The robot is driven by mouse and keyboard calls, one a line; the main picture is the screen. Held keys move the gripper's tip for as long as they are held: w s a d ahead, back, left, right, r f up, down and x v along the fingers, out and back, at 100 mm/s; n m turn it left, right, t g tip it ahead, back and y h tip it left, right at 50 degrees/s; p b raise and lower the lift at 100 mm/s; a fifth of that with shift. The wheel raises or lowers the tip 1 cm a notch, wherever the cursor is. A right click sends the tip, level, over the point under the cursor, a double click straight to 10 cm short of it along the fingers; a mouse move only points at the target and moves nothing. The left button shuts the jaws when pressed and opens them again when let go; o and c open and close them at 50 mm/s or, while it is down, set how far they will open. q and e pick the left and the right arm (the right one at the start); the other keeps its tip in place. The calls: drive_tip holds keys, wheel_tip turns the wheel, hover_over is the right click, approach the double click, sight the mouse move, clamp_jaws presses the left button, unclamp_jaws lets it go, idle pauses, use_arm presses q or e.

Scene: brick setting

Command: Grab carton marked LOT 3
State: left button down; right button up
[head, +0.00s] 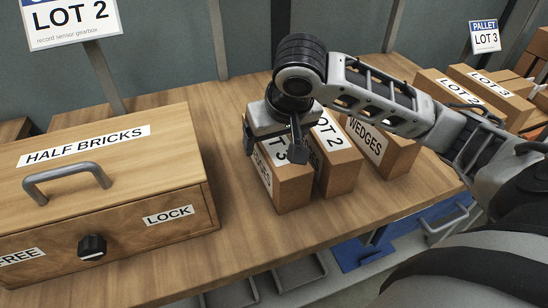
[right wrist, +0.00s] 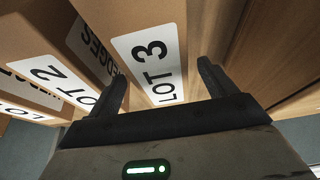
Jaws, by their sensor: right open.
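The carton marked LOT 3 (head: 294,192) stands on the wooden table, leftmost of a row of cartons; my gripper hides part of its label in the head view. In the right wrist view the LOT 3 carton (right wrist: 150,58) shows its full label between my fingers. My right gripper (head: 273,148) is open over the top of this carton, one finger on each side in the picture. I cannot tell whether the fingers touch it. A carton marked LOT 2 (head: 337,168) stands close on its right. My left gripper is out of view.
A third carton marked WEDGES (head: 391,155) stands further right. A HALF BRICKS box (head: 110,185) with a handle and knob fills the table's left. Other LOT 2 (head: 450,92) and LOT 3 (head: 485,98) cartons sit beyond, near a PALLET LOT 3 sign (head: 485,37). Bare table lies in front.

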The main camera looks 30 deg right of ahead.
drive_tip(key=x, duration=0.3)
drive_tip(key=shift+w+f, duration=0.15)
drive_tip(key=shift+c, duration=0.3)
drive_tip(key=c, duration=1.5)
drive_tip(key=shift+c, duration=0.7)
